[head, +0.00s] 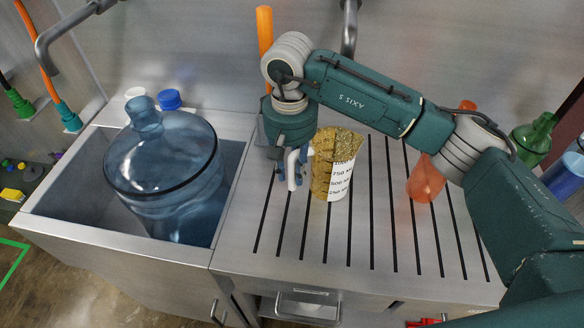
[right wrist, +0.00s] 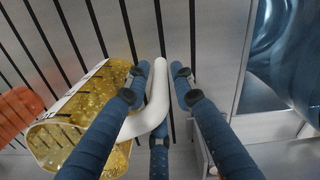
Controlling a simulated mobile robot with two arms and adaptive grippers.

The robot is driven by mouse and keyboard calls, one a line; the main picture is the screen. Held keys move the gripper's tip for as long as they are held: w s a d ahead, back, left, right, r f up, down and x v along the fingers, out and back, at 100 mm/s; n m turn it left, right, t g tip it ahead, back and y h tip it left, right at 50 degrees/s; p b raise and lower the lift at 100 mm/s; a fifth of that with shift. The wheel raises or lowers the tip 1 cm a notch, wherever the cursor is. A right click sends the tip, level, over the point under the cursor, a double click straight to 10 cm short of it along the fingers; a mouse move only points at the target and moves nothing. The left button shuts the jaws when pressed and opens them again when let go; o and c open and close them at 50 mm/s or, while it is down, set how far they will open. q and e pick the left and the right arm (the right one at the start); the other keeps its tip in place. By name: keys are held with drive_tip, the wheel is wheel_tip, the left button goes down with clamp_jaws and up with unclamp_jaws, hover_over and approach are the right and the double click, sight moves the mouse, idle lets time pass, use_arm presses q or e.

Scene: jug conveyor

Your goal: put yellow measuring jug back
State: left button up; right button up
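The yellow measuring jug (head: 334,168) stands on the slotted steel drainboard (head: 380,235). It has a speckled yellow body, a white scale panel and a white handle (head: 292,170) on its left side. My right gripper (head: 293,172) points down at the handle. In the right wrist view the jug (right wrist: 112,78) lies left of the fingers, and my right gripper (right wrist: 160,72) has its fingers apart, one on each side of the handle (right wrist: 157,98). A small gap shows between handle and right finger. My left gripper is not in view.
A big blue water bottle (head: 165,165) stands in the sink (head: 75,190) on the left. An orange translucent vessel (head: 425,180) stands right of the jug, partly behind my right arm. Green (head: 535,135) and blue (head: 565,175) bottles are at far right. The front drainboard is clear.

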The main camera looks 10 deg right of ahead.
drive_tip(key=shift+o, duration=0.2)
drive_tip(key=shift+r, duration=0.1)
drive_tip(key=shift+r, duration=0.2)
wheel_tip(320, 180, up, 11)
drive_tip(key=b, duration=0.3)
drive_tip(key=shift+w+a+f, duration=0.1)
drive_tip(key=shift+f, duration=0.05)
drive_tip(key=shift+r, duration=0.5)
